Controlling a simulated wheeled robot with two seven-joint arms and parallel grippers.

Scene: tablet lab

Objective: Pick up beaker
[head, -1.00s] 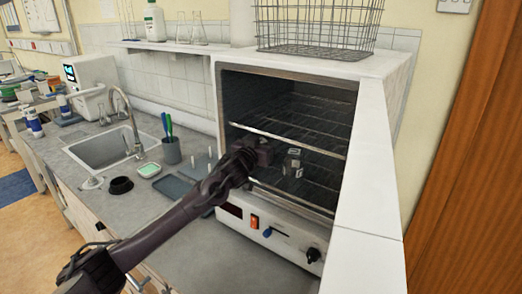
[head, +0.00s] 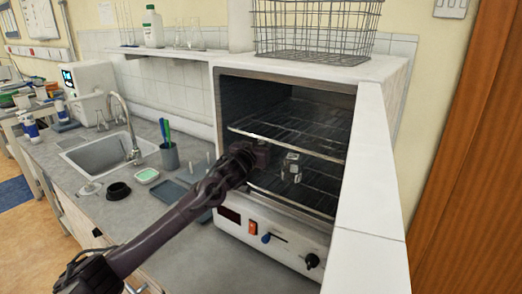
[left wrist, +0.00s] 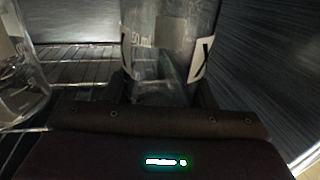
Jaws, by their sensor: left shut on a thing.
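In the left wrist view a clear glass beaker (left wrist: 170,40) with a volume marking and pale labels stands between the fingers of my left gripper, which is shut on it. In the head view my left gripper (head: 262,155) is inside the open oven (head: 230,100), at the level of its racks. A small glass vessel with a pale label (head: 291,167) shows just right of the gripper; I cannot tell whether it is the held beaker. A second glass vessel (left wrist: 20,85) stands at the left edge of the wrist view. My right gripper is not in view.
The wire racks (head: 300,140) and oven walls lie close around the gripper. A wire basket (head: 315,28) sits on the oven. A sink (head: 100,152), a pen cup (head: 169,157) and small trays are on the counter to the left.

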